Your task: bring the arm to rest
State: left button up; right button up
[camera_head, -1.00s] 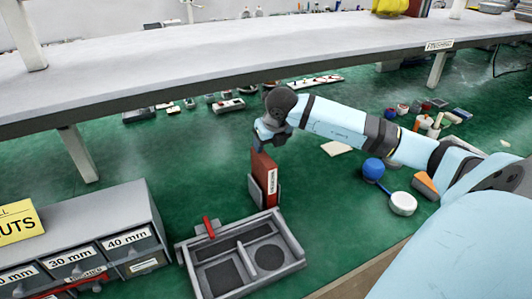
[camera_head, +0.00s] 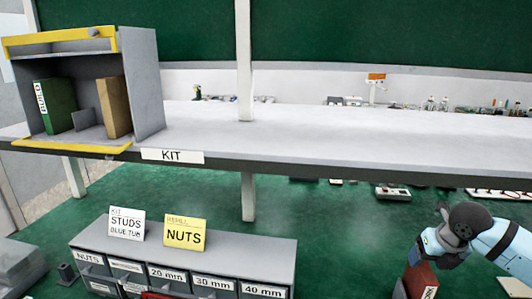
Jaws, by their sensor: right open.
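My right arm comes in from the right edge, low in the picture. Its gripper (camera_head: 414,257) is open and points down at the top of a red-brown book-like block (camera_head: 421,281). A white label shows on the block's side, and its lower part is cut off by the bottom edge. I cannot tell whether the fingers touch the block. My left gripper is not in view.
A grey shelf (camera_head: 300,137) with a KIT label runs across above the green bench. A grey holder (camera_head: 146,85) with a green and a tan binder stands on it at left. A drawer cabinet (camera_head: 250,250) with STUDS and NUTS cards stands lower centre.

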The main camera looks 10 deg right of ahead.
jog(key=s+a+m+t+y+p, duration=0.25)
jog(key=a+y, duration=0.25)
jog(key=a, duration=0.3)
jog(key=s+a+f+m+t+y+p, duration=0.1)
jog(key=s+a+m+t+y+p, duration=0.25)
jog(key=a, duration=0.55)
jog(key=s+a+m+t+y+p, duration=0.1)
jog(key=s+a+m+y, duration=0.1)
jog(key=a+m+y, duration=0.4)
jog(key=s+a+f+m+h+p, duration=0.2)
jog(key=s+f+m+h+p, duration=0.2)
jog(key=s+f+m+h, duration=0.8)
notch_tip(320, 180, down, 4)
jog(key=s+m, duration=0.2)
jog(key=m, duration=0.4)
jog(key=shift+a+r, duration=0.15)
jog(key=shift+a, duration=0.25)
jog(key=shift+s, duration=0.1)
